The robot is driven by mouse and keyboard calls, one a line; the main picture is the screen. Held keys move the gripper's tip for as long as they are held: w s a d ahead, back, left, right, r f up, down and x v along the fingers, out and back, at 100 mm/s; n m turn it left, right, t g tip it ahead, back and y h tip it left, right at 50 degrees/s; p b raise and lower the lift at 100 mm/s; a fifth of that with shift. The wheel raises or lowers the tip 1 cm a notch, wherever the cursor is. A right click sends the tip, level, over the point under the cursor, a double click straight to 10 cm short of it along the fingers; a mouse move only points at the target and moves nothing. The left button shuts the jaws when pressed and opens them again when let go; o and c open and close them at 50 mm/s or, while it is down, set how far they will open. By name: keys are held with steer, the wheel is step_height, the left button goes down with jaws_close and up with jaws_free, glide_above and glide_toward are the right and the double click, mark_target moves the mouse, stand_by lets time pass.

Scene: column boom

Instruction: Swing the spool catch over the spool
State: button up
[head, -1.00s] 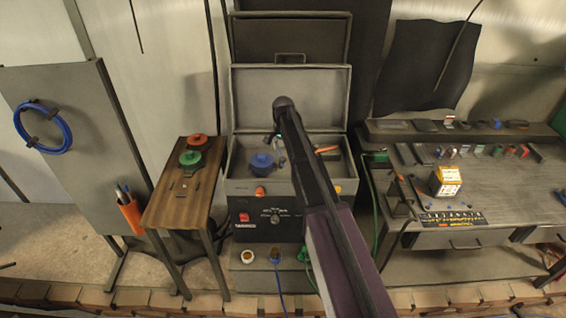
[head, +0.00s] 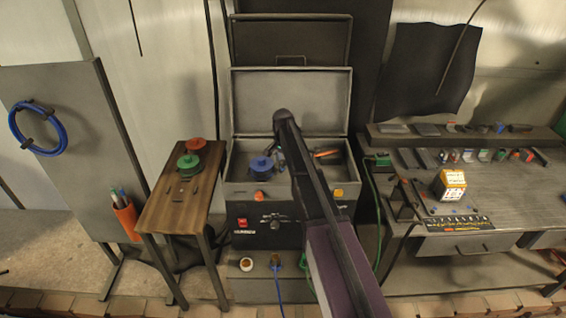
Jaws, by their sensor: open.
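A blue spool (head: 261,165) sits upright inside the open grey case (head: 240,188), towards its left side. My arm reaches in over the case from the lower right. My gripper (head: 269,146) is small and dark, just above and behind the spool, with its jaws open and nothing visibly held. A small pale piece shows beside the spool's right side, partly covered by my arm. I cannot make out the spool catch clearly or tell its position. My arm hides part of the case's inside.
An orange-handled tool (head: 326,154) lies in the case right of my arm. The case's raised lid (head: 300,95) stands behind. A wooden side table (head: 177,205) with green (head: 188,163) and red (head: 196,145) spools is left. A cluttered workbench (head: 470,245) is right.

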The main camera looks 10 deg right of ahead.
jaws_close()
steer(key=shift+d+n, duration=0.1)
steer(key=shift+n, duration=0.2)
steer(key=n, duration=0.1)
steer(key=d+n, duration=0.1)
steer(key=n, duration=0.1)
steer(key=shift+w+d, duration=0.1)
steer(key=shift+w, duration=0.05)
steer(key=n, duration=0.2)
steer(key=d+n, duration=0.1)
steer(key=shift+w+d+n, duration=0.1)
steer(key=shift+w+n, duration=0.25)
steer(key=shift+n, duration=0.05)
steer(key=n, duration=0.2)
steer(key=w+d+n, duration=0.1)
steer(key=n, duration=0.1)
steer(key=shift+w+d+n, duration=0.1)
steer(key=shift+w+n, duration=0.1)
steer(key=shift+n, duration=0.1)
steer(key=shift+w+d+n, duration=0.1)
steer(key=shift+w+n, duration=0.3)
steer(key=shift+n, duration=0.65)
steer(key=shift+w+d+n, duration=0.1)
steer(key=shift+w+n, duration=0.25)
steer(key=shift+n, duration=0.7)
